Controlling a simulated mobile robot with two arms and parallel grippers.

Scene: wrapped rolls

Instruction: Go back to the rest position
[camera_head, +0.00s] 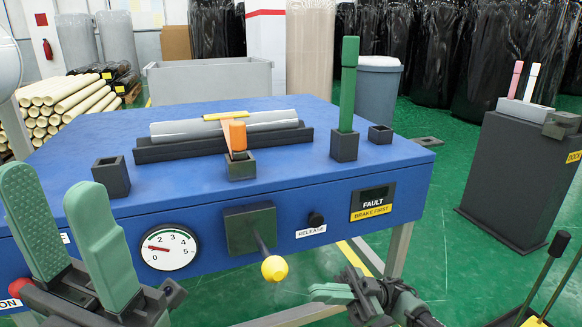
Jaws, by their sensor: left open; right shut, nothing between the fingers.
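My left gripper (52,188) is at the lower left with its two green fingers pointing up and spread apart. It is open and empty, in front of the blue table's left front corner. My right gripper (328,292) is low in front of the table, right of the yellow-knobbed lever (274,268). Its fingers are together with nothing between them, and it appears apart from the lever. A grey wrapped roll (225,127) lies in a dark cradle (165,153) on the blue table (300,180).
An orange stick (238,136) and a green stick (349,84) stand in dark holders; two other holders (111,176) (380,134) are empty. The table front carries a gauge (168,247), a release button (316,219) and a fault sign (372,203). A dark pedestal (515,180) stands right.

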